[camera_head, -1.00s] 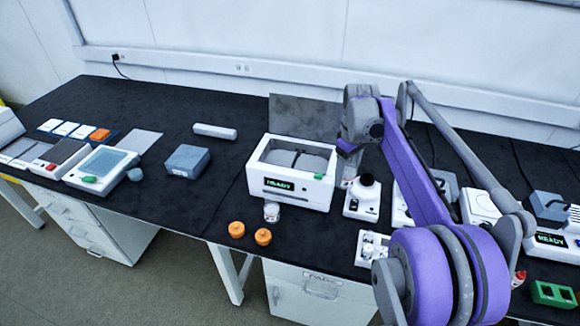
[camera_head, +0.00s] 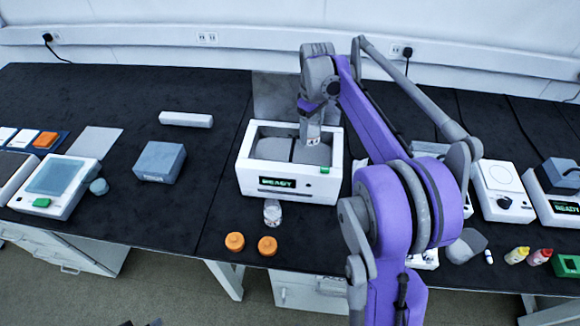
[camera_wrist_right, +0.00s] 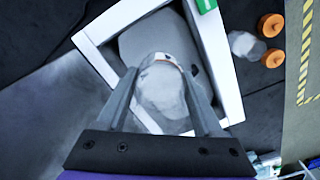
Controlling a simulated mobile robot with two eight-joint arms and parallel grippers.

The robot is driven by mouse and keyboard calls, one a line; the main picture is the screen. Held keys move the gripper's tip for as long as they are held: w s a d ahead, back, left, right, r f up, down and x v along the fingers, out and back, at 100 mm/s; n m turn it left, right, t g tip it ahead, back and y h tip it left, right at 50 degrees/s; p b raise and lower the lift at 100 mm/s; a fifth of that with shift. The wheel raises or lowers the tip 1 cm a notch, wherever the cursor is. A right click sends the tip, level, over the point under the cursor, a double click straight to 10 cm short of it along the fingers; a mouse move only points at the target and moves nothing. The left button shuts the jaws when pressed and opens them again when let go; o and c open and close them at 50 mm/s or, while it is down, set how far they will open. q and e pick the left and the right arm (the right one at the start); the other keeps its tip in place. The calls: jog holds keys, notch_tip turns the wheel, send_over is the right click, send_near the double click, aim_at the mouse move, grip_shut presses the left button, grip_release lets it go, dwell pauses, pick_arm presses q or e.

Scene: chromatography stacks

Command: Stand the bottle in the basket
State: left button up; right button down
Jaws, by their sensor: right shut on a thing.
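My right gripper (camera_head: 310,112) is shut on a clear, whitish bottle (camera_head: 312,135), over the right part of a white box-shaped unit (camera_head: 290,190) with a lit READY display. In the right wrist view the bottle (camera_wrist_right: 160,88) sits between the two fingers, above the open top of the unit (camera_wrist_right: 222,70). Inside the opening are grey surfaces with a dark dividing line (camera_head: 292,150), which may be the basket. I cannot tell whether the bottle touches them. My left gripper is not in view.
A second clear bottle (camera_head: 272,212) and two orange caps (camera_head: 235,241) stand in front of the unit. A grey-blue block (camera_head: 160,163) and a white bar (camera_head: 186,119) lie to the left. The bench between block and unit is clear. Other instruments (camera_head: 503,190) stand at right.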

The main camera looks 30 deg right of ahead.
aim_at(309, 148)
jog(key=f, duration=0.7)
jog(key=shift+w+f+b, duration=0.2)
jog(key=shift+b, duration=0.1)
jog(key=shift+s+f, duration=0.15)
jog(key=shift+f, duration=2)
jog(key=shift+f, duration=0.15)
jog(key=shift+c, duration=0.2)
grip_release()
